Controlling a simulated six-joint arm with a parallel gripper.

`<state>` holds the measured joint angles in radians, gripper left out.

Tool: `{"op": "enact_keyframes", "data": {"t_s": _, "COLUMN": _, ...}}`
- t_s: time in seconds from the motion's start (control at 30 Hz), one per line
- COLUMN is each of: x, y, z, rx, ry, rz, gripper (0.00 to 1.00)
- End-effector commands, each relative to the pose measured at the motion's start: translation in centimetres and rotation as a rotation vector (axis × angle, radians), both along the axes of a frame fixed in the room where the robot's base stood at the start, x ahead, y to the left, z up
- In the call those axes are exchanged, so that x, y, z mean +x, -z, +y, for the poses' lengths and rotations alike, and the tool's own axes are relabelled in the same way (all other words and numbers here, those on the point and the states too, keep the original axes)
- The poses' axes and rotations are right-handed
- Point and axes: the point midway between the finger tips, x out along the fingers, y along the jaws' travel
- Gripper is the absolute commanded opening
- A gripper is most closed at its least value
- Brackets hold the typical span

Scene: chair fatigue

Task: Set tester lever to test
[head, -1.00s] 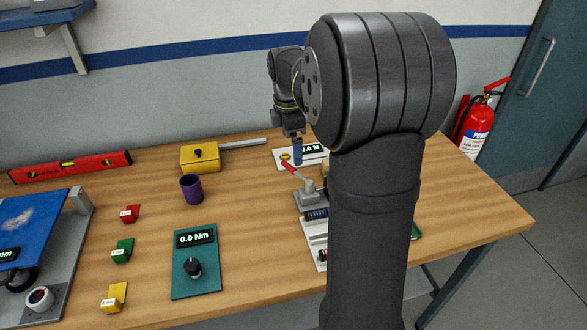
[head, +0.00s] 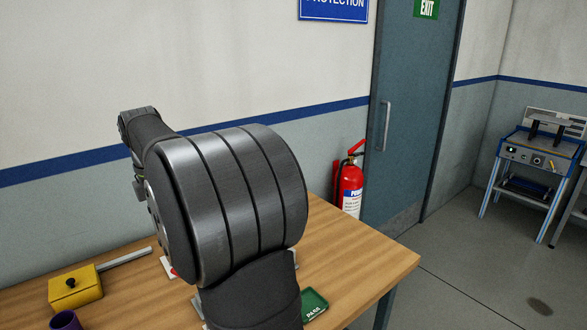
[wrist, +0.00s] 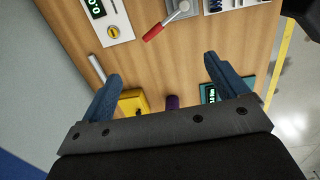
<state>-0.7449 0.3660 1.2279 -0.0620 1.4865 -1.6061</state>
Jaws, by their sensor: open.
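A lever with a red handle (wrist: 154,32) sits on a grey base (wrist: 182,9) at the top of the wrist view. Its metal arm slants up and right from the handle. In the head view my arm hides most of it; a small red bit shows at the arm's lower left edge. My gripper (wrist: 162,68) is open and empty, its two blue fingers wide apart. The fingers are above the bench, apart from the lever, which lies beyond the fingertips in the picture. In the head view my fingers are hidden or too small to tell.
A white display panel (wrist: 108,20) lies beside the lever. A blue-framed machine (head: 533,150) stands far right across open floor.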

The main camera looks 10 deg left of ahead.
Motion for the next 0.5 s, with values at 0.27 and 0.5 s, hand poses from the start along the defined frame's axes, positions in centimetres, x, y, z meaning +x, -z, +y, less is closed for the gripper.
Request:
{"op": "enact_keyframes", "data": {"t_s": 0.27, "x": -0.1, "y": 0.2, "z": 0.1, "rx": -0.006, "ry": -0.003, "rz": -0.003, "gripper": 0.35}}
{"op": "enact_keyframes", "data": {"t_s": 0.5, "x": -2.5, "y": 3.2, "z": 1.7, "rx": -0.121, "ry": -0.067, "rz": -0.083, "gripper": 0.0}}
